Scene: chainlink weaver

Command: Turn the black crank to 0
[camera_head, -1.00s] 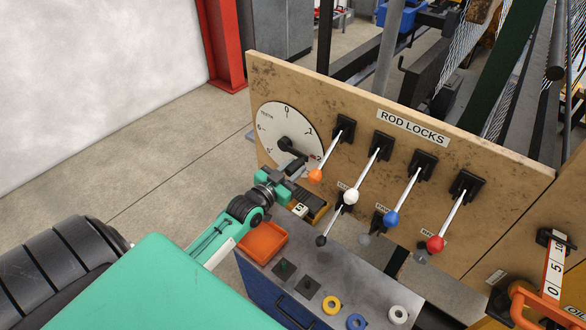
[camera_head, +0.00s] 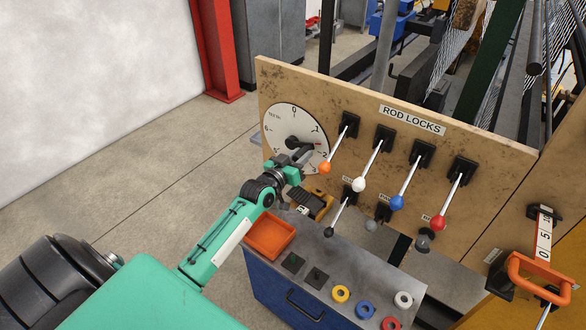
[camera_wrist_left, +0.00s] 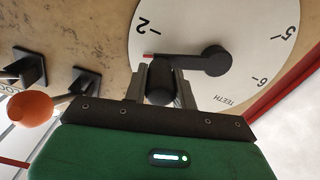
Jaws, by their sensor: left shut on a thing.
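The black crank (camera_head: 293,142) is mounted on a round white dial (camera_head: 281,119) marked TEETH, with 0 at the top. It points right and a little downward in the head view. In the left wrist view, upside down, the crank arm (camera_wrist_left: 190,59) and its red tip lie between the 2 and the hidden 1. My left gripper (camera_head: 303,157) is shut on the crank's black handle, which shows between the fingers in the left wrist view (camera_wrist_left: 160,80). The fingers hide part of the dial's edge. My right gripper is not in view.
Levers with orange (camera_head: 324,168), white (camera_head: 359,185), blue (camera_head: 397,202) and red (camera_head: 438,222) knobs stick out right of the dial, the orange one close to my gripper. Below are an orange tray (camera_head: 270,236) and a cabinet with coloured rings (camera_head: 341,294).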

